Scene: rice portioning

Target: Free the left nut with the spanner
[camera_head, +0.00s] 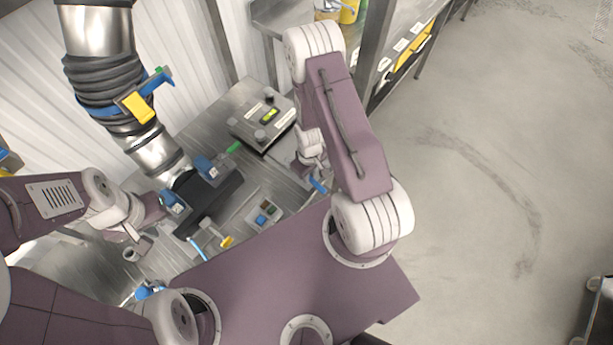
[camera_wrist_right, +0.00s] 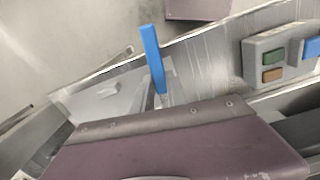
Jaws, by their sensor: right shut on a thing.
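A black block (camera_head: 218,202) sits on the steel bench under the large steel duct. One blue fitting (camera_head: 205,168) is at its far side and another blue fitting (camera_head: 172,203) is at its left end; I cannot tell if they are the nuts. My right gripper (camera_head: 316,174) is shut on a blue-handled tool (camera_head: 318,185), right of the block and apart from it. The blue handle (camera_wrist_right: 152,55) stands up in the right wrist view; its head is hidden, so I cannot confirm the spanner. My left gripper (camera_head: 140,232) is left of the block, its fingers too small to read.
A control box (camera_head: 262,122) stands at the back of the bench. A button panel (camera_head: 263,215) lies right of the block and also shows in the right wrist view (camera_wrist_right: 252,52). Small yellow and light-blue items (camera_head: 227,242) lie in front. A shelf (camera_head: 400,50) stands behind.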

